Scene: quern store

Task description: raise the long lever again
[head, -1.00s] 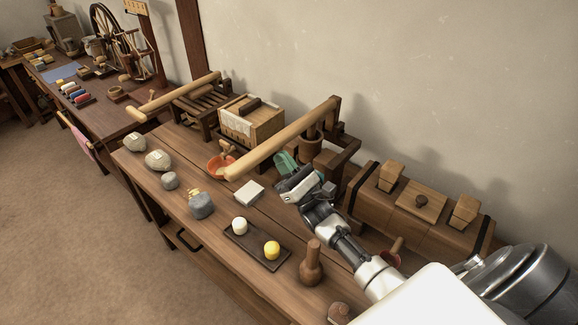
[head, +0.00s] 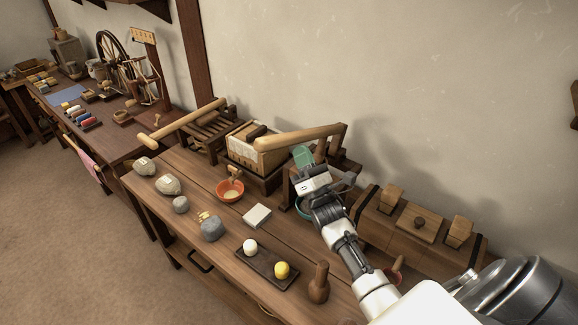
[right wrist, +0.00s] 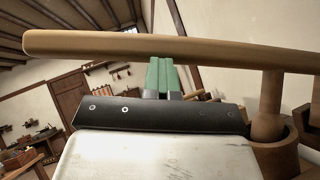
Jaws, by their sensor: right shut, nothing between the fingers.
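The long lever (head: 300,137) is a thick pale wooden pole on a dark wooden press frame at the wall. It is nearly level, its free end a little lower at the left. My right gripper (head: 303,156) has green fingers, which are shut and empty just under the pole's middle. In the right wrist view the lever (right wrist: 120,45) crosses above the shut right gripper (right wrist: 162,75), and the fingertips seem to touch its underside. A wooden plunger (right wrist: 267,110) hangs from the lever over a round wooden cup (right wrist: 275,150). My left gripper is not in view.
A wooden box press (head: 240,150) stands behind the lever's free end. An orange bowl (head: 230,191), a white block (head: 256,216), a dark tray (head: 257,265) and grey stones lie in front. A lidded wooden chest (head: 385,235) stands right of my arm.

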